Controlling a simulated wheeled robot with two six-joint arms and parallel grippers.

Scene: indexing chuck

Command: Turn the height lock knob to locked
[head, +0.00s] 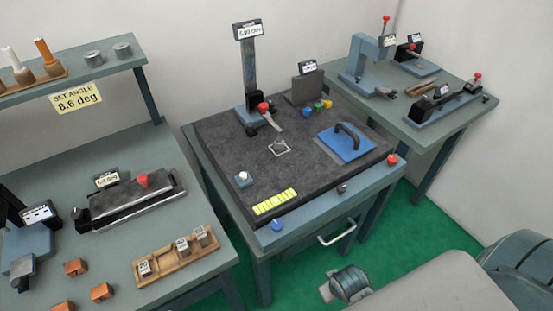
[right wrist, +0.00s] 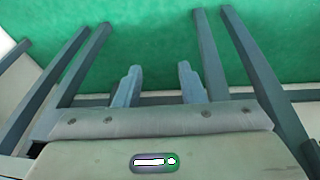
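The height gauge (head: 249,70) stands upright at the back left of the middle table, with a small display on top of its column. A red knob (head: 263,107) shows low on its carriage, and a small black knob (head: 251,131) sits below it. I cannot tell which is the height lock knob or how it is set. My right gripper (right wrist: 159,85) shows in the right wrist view, with its two fingers apart and nothing between them. It points at the green floor and table legs, away from the gauge. My left gripper is not in view.
The dark mat (head: 225,130) holds a blue plate with a black handle (head: 346,142), coloured knobs (head: 317,107) and a yellow strip (head: 275,202). A left bench (head: 120,150) and a right bench (head: 440,125) carry other fixtures.

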